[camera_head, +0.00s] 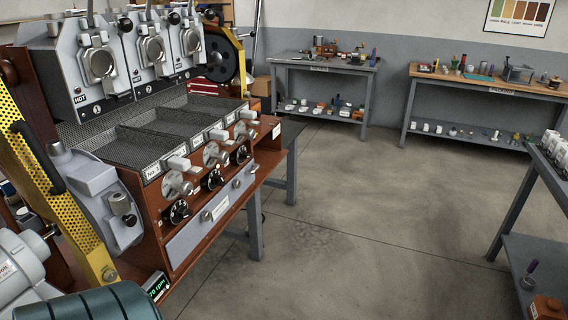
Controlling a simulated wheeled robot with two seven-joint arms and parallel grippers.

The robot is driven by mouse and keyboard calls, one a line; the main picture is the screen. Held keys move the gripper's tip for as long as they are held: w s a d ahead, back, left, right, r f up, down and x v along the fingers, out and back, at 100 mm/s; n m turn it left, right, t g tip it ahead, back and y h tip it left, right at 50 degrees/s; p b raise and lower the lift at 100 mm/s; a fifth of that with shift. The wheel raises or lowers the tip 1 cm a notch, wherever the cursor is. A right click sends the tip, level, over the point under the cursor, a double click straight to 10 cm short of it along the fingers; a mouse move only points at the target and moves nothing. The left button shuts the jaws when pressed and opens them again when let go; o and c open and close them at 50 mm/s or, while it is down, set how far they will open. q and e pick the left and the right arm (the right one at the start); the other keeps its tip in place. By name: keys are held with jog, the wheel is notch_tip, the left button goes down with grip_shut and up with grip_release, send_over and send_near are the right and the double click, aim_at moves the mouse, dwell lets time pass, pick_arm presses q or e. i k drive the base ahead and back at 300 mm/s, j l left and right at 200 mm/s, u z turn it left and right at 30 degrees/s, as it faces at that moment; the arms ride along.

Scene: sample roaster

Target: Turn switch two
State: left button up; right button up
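The sample roaster (150,225) stands at the left, with a reddish-brown body and three grey roasting heads on top. Its front panel has a row of three black round knobs: a near one (179,211), a middle one (215,180) and a far one (241,154). Silver round fittings sit above them, and white number plates run along the tray edge. The middle knob sits in the second place of the row; its own marking is too small to read. Neither of my grippers shows, so nothing is seen touching the knobs.
A yellow perforated guard (62,195) and a teal cylinder (90,305) stand at the near left, beside a small rpm display (156,286). Laden benches stand at the back (322,66) and right (485,82). The grey floor (350,215) between is clear.

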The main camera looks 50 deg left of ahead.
aim_at(218, 179)
jog(key=i+u, duration=0.15)
jog(key=i, duration=0.25)
jog(key=i+l+u, duration=0.1)
jog(key=i, duration=0.3)
jog(key=i+l+u, duration=0.15)
jog(key=i, duration=0.25)
jog(key=i+l+u, duration=0.15)
jog(key=u, duration=0.25)
jog(key=i+l+u, duration=0.5)
jog(key=u, duration=0.25)
jog(key=i+l+u, duration=0.2)
jog(key=l+u, duration=0.15)
jog(key=i+l+u, duration=0.15)
jog(key=l+u, duration=0.45)
jog(key=l, duration=0.2)
jog(key=i+l+u, duration=0.1)
jog(key=l+u, duration=0.15)
jog(key=l, duration=0.2)
